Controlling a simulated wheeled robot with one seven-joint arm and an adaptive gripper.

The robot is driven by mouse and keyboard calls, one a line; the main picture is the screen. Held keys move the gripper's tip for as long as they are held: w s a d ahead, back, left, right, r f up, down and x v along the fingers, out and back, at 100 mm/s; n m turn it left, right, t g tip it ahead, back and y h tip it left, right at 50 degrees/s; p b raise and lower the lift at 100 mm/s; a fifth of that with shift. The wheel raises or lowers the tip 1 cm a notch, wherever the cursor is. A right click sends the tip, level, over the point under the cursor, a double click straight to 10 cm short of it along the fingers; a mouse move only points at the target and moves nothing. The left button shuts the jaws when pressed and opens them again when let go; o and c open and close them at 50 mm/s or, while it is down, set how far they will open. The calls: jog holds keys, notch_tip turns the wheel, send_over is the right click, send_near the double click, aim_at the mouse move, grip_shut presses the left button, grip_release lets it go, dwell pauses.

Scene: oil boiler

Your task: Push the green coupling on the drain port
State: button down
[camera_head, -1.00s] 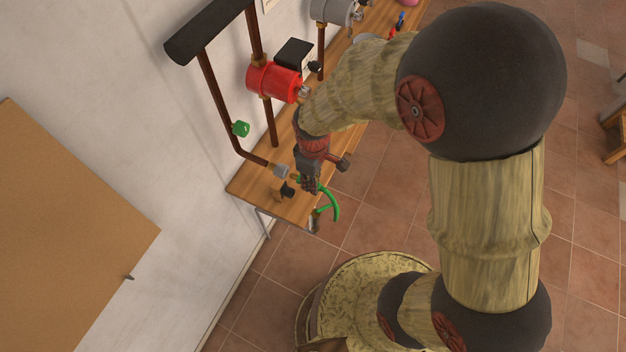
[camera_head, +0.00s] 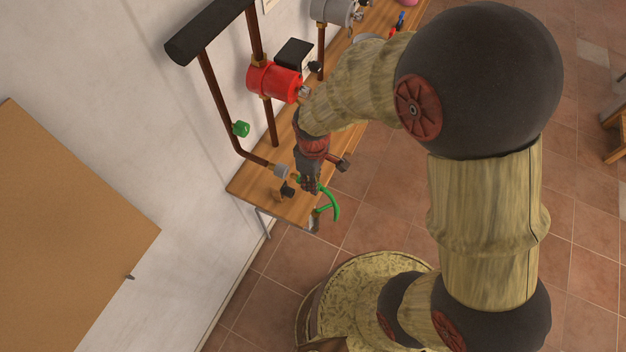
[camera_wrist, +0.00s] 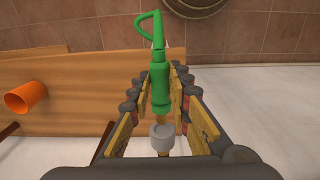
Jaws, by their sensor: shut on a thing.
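The green coupling (camera_wrist: 160,88) is between the two fingers of my gripper (camera_wrist: 160,95) in the wrist view, with a green hose looping from its far end. My gripper is shut on it. The drain port (camera_wrist: 163,138), a grey collar with brass, lies just beyond the coupling's near end and roughly in line with it. I cannot tell whether they touch. In the head view my gripper (camera_head: 310,184) is over the bench's near end, beside the grey fitting (camera_head: 281,171). The green hose (camera_head: 332,202) hangs past the bench edge; my gripper hides most of the coupling.
A small black part (camera_head: 287,191) sits on the wooden bench (camera_head: 247,184) close to my gripper. An orange cylinder (camera_wrist: 27,97) shows at left in the wrist view.

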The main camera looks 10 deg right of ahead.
jog(key=shift+w+a, duration=0.1)
jog(key=shift+a, duration=0.05)
jog(key=shift+w+a, duration=0.25)
jog(key=shift+w+a, duration=0.4)
jog(key=shift+a, duration=0.15)
jog(key=shift+w+a, duration=0.2)
jog(key=shift+a, duration=0.05)
jog(key=shift+w+a, duration=0.2)
jog(key=shift+a, duration=0.05)
jog(key=c, duration=1.6)
grip_release()
jog(key=shift+r, duration=0.1)
notch_tip(320, 180, up, 12)
jog(key=shift+f, duration=0.1)
